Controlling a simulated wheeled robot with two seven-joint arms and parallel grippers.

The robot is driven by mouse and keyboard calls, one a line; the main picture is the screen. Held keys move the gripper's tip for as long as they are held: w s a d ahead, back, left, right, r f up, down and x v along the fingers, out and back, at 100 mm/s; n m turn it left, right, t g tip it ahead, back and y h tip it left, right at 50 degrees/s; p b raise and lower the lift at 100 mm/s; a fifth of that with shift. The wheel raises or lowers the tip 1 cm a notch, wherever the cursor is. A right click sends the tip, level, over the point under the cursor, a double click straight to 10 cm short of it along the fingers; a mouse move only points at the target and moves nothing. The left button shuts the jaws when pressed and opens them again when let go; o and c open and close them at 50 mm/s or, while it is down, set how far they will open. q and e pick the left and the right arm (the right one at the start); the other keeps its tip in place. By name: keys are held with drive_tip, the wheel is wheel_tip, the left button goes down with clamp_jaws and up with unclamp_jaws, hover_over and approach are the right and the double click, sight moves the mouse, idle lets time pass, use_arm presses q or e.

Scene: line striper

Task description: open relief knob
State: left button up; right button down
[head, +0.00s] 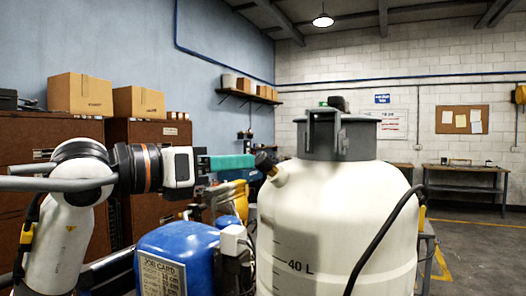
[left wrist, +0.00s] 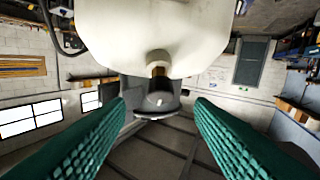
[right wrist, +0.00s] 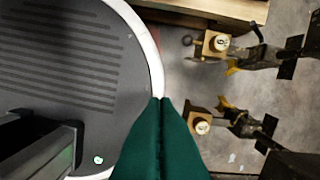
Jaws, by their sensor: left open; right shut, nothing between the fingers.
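The relief knob (head: 265,161) is a dark cap on the sloping shoulder of the white tank (head: 335,225). In the left wrist view the knob (left wrist: 158,101) sits on a short brass stem, near the middle. My left gripper (head: 250,161) comes in level from the left, with its green fingertips close to the knob. In the left wrist view the fingers (left wrist: 160,103) are spread, one on each side of the knob, and a gap shows on both sides. My right gripper (right wrist: 165,100) is shut and empty, outside the head view.
A dark lid with a handle (head: 340,135) tops the tank, and a black hose (head: 385,240) runs down its right side. A blue engine (head: 178,250) stands below my left arm. Under my right gripper are a grey ribbed disc (right wrist: 70,60) and brass fittings (right wrist: 216,44).

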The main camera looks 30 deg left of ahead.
sight(258, 161)
use_arm(q)
drive_tip(key=p+x, duration=0.1)
drive_tip(key=x, duration=0.4)
drive_tip(key=shift+r, duration=0.1)
drive_tip(key=shift+w+d+p, duration=0.15)
drive_tip(key=shift+w+p, duration=0.2)
drive_tip(key=shift+w, duration=0.05)
drive_tip(key=shift+w+d, duration=0.2)
drive_tip(key=shift+w, duration=0.15)
use_arm(e)
drive_tip(key=w+r, duration=0.1)
drive_tip(key=r, duration=0.1)
drive_tip(key=shift+w+a+r, duration=0.2)
drive_tip(key=shift+w+r, duration=0.1)
drive_tip(key=shift+w, duration=0.1)
drive_tip(key=shift+d, duration=0.1)
use_arm(q)
drive_tip(key=c, duration=1)
use_arm(e)
drive_tip(key=shift+s, duration=0.2)
